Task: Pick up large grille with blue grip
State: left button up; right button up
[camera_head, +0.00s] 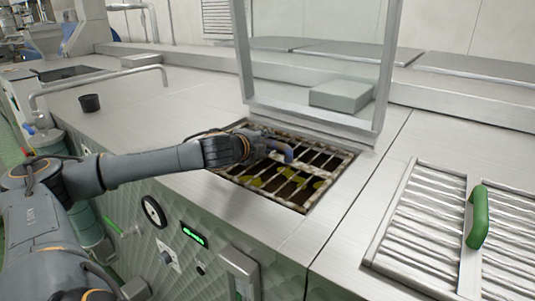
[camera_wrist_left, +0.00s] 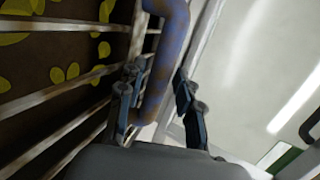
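The large grille (camera_head: 312,187) is a rusty metal grid lying in a rectangular opening in the steel counter, with yellow-green bits beneath its bars. Its blue grip (camera_head: 288,153) stands at its far side, partly hidden by my left gripper (camera_head: 268,148). In the left wrist view, the worn blue grip (camera_wrist_left: 168,62) runs between the two fingers of my left gripper (camera_wrist_left: 158,102). The fingers are apart, one on each side, with a gap visible toward the right finger. The grille bars (camera_wrist_left: 60,85) are close by on the left. My right gripper is not in view.
A second grille with a green handle (camera_head: 478,216) lies at the right. A framed clear panel (camera_head: 314,60) rises behind the opening, with its lower rail (camera_head: 310,122) close to the grille. A black cup (camera_head: 90,103) stands at the left; the counter there is mostly clear.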

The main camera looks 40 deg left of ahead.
pick_arm(q)
grip_shut()
jog(key=shift+w+a+r, duration=0.1)
jog(key=shift+r, duration=0.05)
jog(key=shift+r, duration=0.1)
